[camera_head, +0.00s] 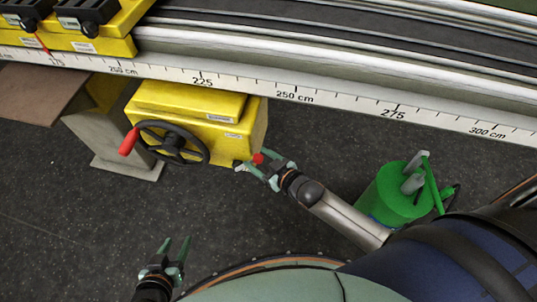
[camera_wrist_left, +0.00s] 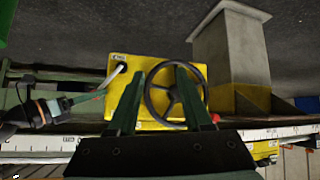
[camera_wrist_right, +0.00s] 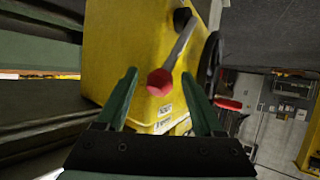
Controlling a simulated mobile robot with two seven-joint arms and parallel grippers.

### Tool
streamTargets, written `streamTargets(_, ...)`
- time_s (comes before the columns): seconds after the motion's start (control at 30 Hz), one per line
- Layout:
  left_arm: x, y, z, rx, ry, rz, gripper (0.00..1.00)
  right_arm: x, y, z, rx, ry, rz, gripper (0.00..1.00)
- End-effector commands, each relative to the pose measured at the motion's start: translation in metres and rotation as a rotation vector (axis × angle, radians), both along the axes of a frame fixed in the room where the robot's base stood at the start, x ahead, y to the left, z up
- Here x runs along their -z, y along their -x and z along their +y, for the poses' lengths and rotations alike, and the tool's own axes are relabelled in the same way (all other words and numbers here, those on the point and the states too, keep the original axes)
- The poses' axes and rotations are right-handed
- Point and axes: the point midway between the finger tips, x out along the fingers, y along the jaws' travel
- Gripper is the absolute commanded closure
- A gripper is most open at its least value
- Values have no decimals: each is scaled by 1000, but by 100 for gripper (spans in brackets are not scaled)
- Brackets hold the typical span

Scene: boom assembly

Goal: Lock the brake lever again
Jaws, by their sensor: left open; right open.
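The brake lever (camera_wrist_right: 172,62) shows in the right wrist view as a metal rod with a red knob (camera_wrist_right: 160,82), on the side of the yellow box (camera_head: 195,112). In the head view its red tip (camera_head: 258,158) is at the box's lower right corner. My right gripper (camera_head: 262,167) is open around the area of the knob; in the right wrist view the knob appears between the fingers, and contact cannot be told. My left gripper (camera_head: 176,247) is open and empty, low in the head view, away from the box.
A black handwheel (camera_head: 172,143) with a red handle (camera_head: 128,141) is on the box's front. A ruled rail (camera_head: 330,100) runs behind. A green cylinder (camera_head: 398,192) stands at the right, near my right arm. A grey post (camera_head: 115,135) stands at the left.

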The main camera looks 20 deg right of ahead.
Motion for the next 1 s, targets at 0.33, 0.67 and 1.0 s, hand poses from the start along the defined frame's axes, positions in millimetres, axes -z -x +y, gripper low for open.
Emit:
streamTargets(0.33,-12,1,7,-13,-9,-4,50,-27,56,-20,0,0,3,31)
streamTargets(0.67,-13,6,16,-32,-19,0,50,-46,97,-36,-1,0,1,31)
streamTargets(1.0,-12,7,16,-33,-17,0,50,-49,103,-38,0,0,-1,31)
